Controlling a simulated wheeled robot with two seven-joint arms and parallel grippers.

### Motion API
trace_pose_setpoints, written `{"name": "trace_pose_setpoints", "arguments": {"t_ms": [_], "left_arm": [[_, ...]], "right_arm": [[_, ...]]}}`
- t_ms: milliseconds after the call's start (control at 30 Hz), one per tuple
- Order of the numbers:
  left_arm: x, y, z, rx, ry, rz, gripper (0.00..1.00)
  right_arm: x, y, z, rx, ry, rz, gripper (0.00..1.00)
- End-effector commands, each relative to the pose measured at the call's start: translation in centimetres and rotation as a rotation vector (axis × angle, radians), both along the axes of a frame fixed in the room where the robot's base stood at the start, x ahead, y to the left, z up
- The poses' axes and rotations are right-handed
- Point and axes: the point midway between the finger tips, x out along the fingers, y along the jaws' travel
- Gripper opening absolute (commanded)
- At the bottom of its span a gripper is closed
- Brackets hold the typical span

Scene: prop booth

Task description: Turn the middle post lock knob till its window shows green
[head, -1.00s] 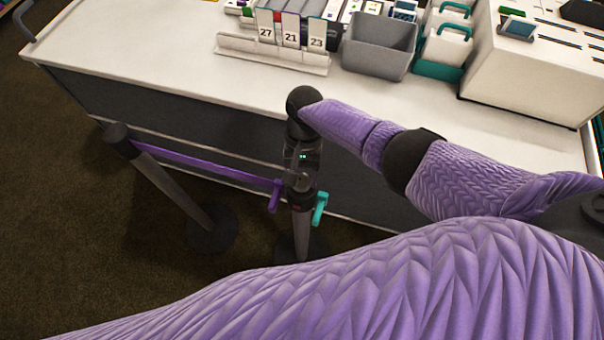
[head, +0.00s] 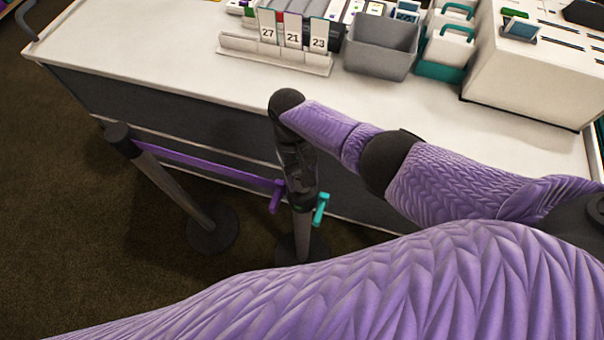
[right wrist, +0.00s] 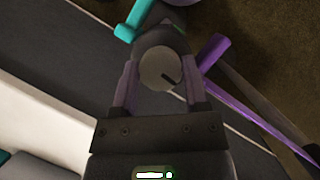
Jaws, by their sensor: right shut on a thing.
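The middle post (head: 303,230) stands in front of the counter, with a purple belt end on its left and a teal hook on its right. My right gripper (head: 301,198) points down over the post top and hides most of the knob in the head view. In the right wrist view, the round grey knob (right wrist: 160,69) with a dark line on its face sits between the two fingers of my right gripper (right wrist: 160,88), which is shut on it. My left gripper is not in view.
A second post (head: 180,185) stands to the left, joined by the purple belt (head: 205,168). The white counter (head: 150,65) behind carries a number-card rack (head: 275,55), a grey bin (head: 380,47) and a white box (head: 530,65). Dark carpet at the left is clear.

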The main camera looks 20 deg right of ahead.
Motion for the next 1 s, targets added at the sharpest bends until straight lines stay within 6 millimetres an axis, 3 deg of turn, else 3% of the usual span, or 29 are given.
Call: {"name": "trace_pose_setpoints", "arguments": {"t_ms": [333,367,500,800,1000], "left_arm": [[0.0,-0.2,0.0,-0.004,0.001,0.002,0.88],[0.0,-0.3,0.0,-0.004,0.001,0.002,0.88],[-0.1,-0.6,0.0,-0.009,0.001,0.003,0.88],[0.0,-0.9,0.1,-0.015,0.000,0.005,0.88],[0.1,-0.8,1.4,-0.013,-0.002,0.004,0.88]], "right_arm": [[0.1,0.0,0.0,0.000,-0.002,0.001,0.00],[0.1,0.0,0.0,0.000,-0.002,0.001,0.64],[0.0,0.0,0.0,0.001,-0.002,0.001,0.93],[0.2,0.0,0.3,0.001,-0.002,0.001,0.93],[1.9,0.2,4.7,0.001,-0.006,0.001,0.93]]}}
